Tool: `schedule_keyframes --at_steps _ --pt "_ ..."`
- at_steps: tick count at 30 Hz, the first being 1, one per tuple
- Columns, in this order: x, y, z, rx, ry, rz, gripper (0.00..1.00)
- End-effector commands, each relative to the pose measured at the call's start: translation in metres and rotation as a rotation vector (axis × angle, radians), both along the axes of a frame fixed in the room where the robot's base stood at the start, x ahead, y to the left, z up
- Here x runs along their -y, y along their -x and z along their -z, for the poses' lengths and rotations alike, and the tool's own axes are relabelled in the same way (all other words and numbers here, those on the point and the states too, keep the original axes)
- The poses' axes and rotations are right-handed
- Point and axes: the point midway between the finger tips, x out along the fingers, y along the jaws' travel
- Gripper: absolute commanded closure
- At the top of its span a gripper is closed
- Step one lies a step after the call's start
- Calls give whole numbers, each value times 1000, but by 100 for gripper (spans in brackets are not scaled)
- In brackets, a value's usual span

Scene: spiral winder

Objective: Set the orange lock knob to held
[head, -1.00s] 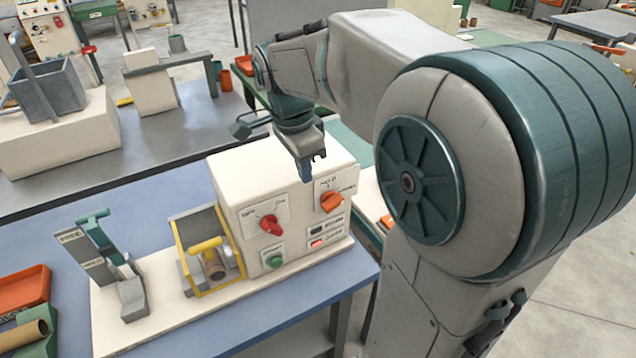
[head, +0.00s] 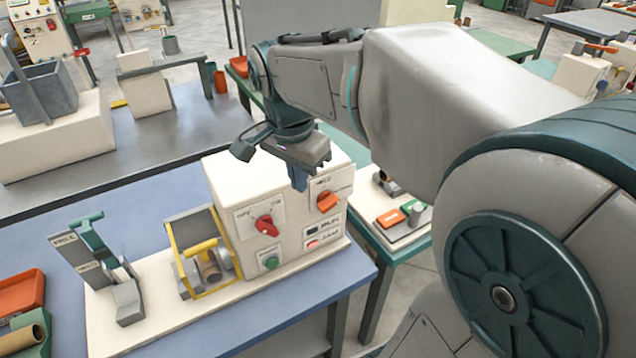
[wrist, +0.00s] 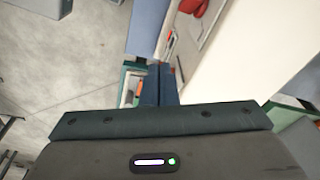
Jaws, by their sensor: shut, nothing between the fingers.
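The orange lock knob (head: 327,202) is on the front face of the cream winder box (head: 240,195), at its upper right, on a small white label plate. The label's words are too small to read surely. My gripper (head: 299,186) points down just in front of the box's upper face, a little left of and above the orange knob, apart from it as far as I can tell. Its fingers are shut and empty; they also show in the wrist view (wrist: 158,84). The orange knob is not clearly seen in the wrist view.
A red knob (head: 266,226) and a green button (head: 271,262) sit left of and below the orange knob. A yellow-framed guard (head: 203,252) and a teal-handled lever (head: 100,245) stand further left. A green side table (head: 385,238) is at the right.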

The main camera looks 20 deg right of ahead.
Motion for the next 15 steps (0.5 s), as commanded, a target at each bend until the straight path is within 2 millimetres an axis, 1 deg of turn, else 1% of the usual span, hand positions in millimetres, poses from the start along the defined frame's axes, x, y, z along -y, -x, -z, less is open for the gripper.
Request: schedule_keyframes --at_steps 1,6,9,12,15 --pt "1 13 5 11 -1 -101 100" --pt "0 49 28 48 13 -470 100" --pt "0 67 41 73 34 -664 100" --pt "-1 82 53 93 57 -822 100" --pt "-2 92 62 108 79 -936 100"
